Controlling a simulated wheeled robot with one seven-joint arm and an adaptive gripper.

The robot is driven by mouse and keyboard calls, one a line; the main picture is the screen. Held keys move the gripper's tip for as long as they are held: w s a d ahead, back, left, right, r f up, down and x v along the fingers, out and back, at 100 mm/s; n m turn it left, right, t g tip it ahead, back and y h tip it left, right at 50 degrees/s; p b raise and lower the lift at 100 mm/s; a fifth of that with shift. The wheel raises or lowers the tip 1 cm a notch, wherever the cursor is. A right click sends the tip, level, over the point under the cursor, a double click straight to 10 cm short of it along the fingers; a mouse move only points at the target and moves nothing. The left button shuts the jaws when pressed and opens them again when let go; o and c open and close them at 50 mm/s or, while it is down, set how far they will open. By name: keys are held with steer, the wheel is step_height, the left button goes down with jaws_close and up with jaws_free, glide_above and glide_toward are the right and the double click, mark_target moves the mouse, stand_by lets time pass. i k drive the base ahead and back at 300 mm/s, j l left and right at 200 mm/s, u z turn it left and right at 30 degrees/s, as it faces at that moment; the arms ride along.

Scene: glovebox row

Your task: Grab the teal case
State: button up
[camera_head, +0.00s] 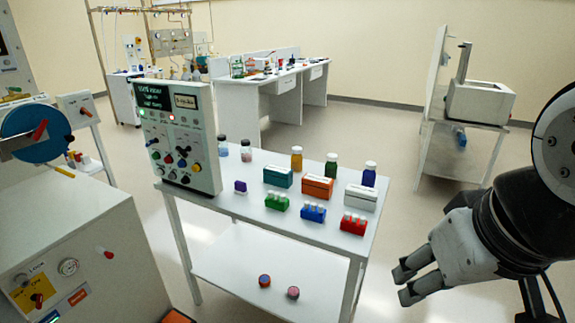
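The teal case (278,176) stands on the white table (245,218), left of the orange case and behind the green vial rack. It looks like a small closed box. My gripper (404,284) is at the lower right, beyond the table's right edge and well apart from the case. Its two fingers point left with a gap between them, and nothing shows in that gap.
The table also holds an orange case (317,187), a white case (360,198), green (277,202), blue (313,213) and red (353,224) racks, a purple block (240,187), several bottles and a control panel (183,150). Open floor lies right of the table.

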mark_target(279, 177)
steer(key=i+j, duration=0.7)
steer(key=i+j+z, duration=0.2)
steer(key=i+j, duration=0.3)
steer(key=i+j+z, duration=0.25)
steer(key=i+j, duration=0.2)
steer(key=k+j, duration=0.05)
steer(key=j, duration=0.05)
